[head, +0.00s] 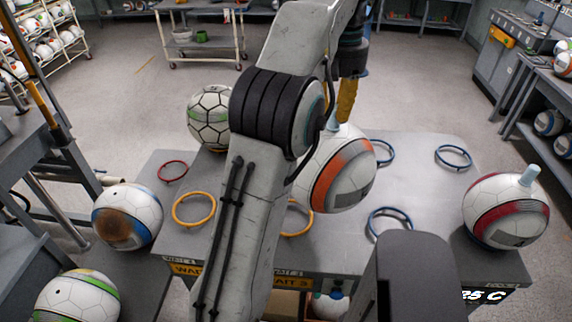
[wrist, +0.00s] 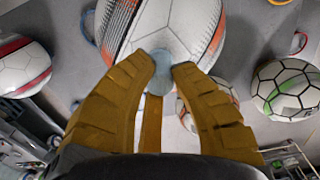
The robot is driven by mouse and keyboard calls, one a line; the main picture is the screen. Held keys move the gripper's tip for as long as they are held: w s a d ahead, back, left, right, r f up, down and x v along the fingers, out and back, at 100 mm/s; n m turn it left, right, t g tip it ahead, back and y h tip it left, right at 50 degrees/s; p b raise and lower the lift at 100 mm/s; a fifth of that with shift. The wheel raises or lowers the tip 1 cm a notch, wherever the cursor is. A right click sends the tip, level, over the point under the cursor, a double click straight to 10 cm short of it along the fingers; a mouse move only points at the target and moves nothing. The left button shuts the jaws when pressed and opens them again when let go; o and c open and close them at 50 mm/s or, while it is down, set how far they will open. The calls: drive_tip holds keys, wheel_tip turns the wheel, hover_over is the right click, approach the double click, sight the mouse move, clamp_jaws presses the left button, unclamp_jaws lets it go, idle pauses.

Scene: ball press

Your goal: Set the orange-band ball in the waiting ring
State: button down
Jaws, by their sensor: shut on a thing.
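The orange-band ball (head: 340,175) is white with an orange and grey band and a pale blue plug on top. My gripper (head: 340,112) is shut on that plug, and the ball hangs below it, seemingly above the grey table (head: 330,255). In the wrist view, the yellow fingers (wrist: 163,66) close around the plug (wrist: 160,74), with the ball (wrist: 165,28) beyond them. Yellow rings lie at the table's front left, one in the open (head: 194,224) and one (head: 304,231) partly hidden by my arm and the ball. WAIT labels (head: 190,269) are on the front edge below them.
Blue rings (head: 390,233) (head: 453,168) lie on the right, a red ring (head: 172,180) at the left. A red-band ball (head: 505,212) sits at the right edge, a green-lined ball (head: 208,115) at the back left. A blue-brown ball (head: 127,217) and a green-band ball (head: 77,300) stand left.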

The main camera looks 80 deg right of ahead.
drive_tip(key=w+f, duration=0.1)
drive_tip(key=w, duration=0.1)
drive_tip(key=w+a+f+b, duration=0.1)
drive_tip(key=w+f, duration=0.1)
drive_tip(key=w, duration=0.1)
drive_tip(key=w+f+b, duration=0.1)
drive_tip(key=w+f, duration=0.1)
drive_tip(key=w, duration=0.1)
drive_tip(key=shift+w+a, duration=0.15)
drive_tip(key=shift+w, duration=0.1)
drive_tip(key=shift+f+b, duration=0.45)
drive_tip(key=shift+f, duration=1.9)
drive_tip(key=c, duration=1.2)
unclamp_jaws()
drive_tip(key=shift+r, duration=0.1)
wheel_tip(320, 180, up, 12)
drive_tip(key=p, duration=0.4)
drive_tip(key=shift+r, duration=0.2)
